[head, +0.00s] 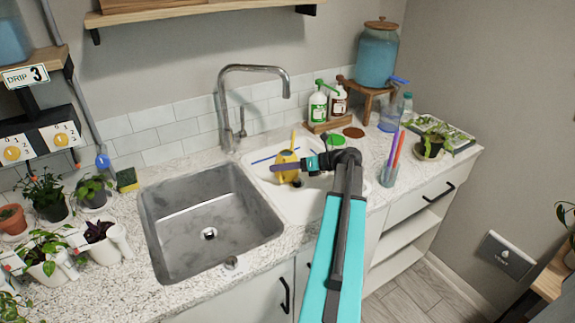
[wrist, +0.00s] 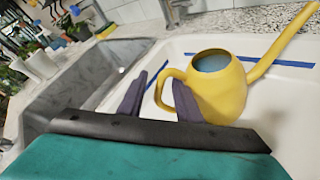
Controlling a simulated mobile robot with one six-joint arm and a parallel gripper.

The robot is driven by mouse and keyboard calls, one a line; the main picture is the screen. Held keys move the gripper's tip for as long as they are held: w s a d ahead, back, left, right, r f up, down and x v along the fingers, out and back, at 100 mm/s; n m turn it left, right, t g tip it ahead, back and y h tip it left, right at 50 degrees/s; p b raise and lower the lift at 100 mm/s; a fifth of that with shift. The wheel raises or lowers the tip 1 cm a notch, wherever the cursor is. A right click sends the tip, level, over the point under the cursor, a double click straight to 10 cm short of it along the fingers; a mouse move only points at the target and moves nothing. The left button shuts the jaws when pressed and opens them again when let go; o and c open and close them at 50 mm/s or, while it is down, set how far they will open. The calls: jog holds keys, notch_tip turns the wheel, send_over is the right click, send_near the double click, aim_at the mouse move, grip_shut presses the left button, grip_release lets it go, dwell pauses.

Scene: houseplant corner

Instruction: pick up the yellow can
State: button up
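The yellow can (head: 286,157) is a yellow watering can standing upright in the white basin right of the sink. In the wrist view the can (wrist: 222,98) shows its round opening with blue-grey inside, its spout rising to the upper right and its loop handle on the left. My gripper (wrist: 160,81) is open, with its two dark purple fingers apart. The handle shows between and just beyond the fingers; I cannot tell whether they touch it. In the head view my gripper (head: 277,167) crosses in front of the can and hides part of it.
The grey steel sink (head: 207,240) is to the left. A glass of coloured sticks (head: 388,177) stands right of the arm. Pump bottles (head: 318,107) stand behind, on a wooden tray. The faucet (head: 222,100) rises behind the sink. Potted plants line the left counter.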

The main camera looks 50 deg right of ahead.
grip_shut()
dwell(1.3)
